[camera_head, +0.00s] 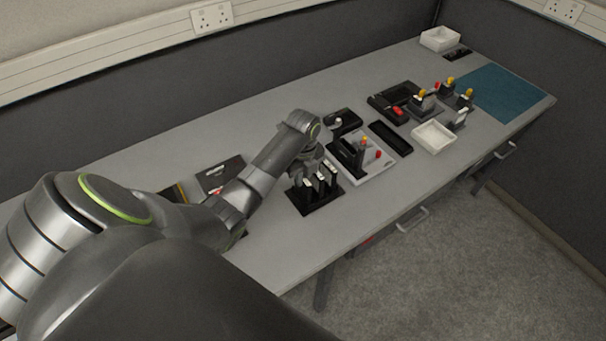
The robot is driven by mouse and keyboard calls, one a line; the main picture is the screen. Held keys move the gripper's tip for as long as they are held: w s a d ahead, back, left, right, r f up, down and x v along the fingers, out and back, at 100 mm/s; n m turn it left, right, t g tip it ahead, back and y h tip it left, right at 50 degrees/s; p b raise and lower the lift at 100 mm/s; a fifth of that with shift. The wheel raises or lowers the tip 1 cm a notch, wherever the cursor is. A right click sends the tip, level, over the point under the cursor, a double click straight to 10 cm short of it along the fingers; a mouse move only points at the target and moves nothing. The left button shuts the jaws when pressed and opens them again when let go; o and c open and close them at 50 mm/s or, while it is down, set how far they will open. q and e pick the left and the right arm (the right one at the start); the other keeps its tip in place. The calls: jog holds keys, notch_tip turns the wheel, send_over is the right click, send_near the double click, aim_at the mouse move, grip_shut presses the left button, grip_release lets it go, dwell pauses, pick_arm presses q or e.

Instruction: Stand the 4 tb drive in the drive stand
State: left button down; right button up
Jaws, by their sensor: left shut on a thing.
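My left gripper (316,178) reaches down over a black stand (312,207) near the middle of the grey table. Several dark upright pieces with pale tops stand close together there, at and just below my fingers. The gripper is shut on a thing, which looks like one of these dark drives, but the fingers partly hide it. I cannot read any label, so I cannot tell which one is the 4 tb drive. I also cannot tell whether the held piece touches the stand's base. My right gripper is not in view.
Beside the stand lies a light tray (369,165) with a dark upright piece and red and orange items. Beyond are a black tray (391,139), a white bin (433,137), more small holders and a teal mat (503,91). The table's front strip is clear.

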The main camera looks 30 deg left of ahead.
pick_arm(q)
jog(key=shift+f, duration=0.1)
dwell(0.3)
jog(key=c, duration=1.3)
grip_release()
jog(key=shift+c, duration=0.2)
jog(key=shift+o, duration=0.4)
jog(key=shift+o, duration=1.1)
notch_tip(320, 180, up, 5)
jog(key=p, duration=0.6)
jog(key=shift+r, duration=0.2)
jog(key=shift+r+p, duration=0.9)
jog(key=shift+r, duration=0.2)
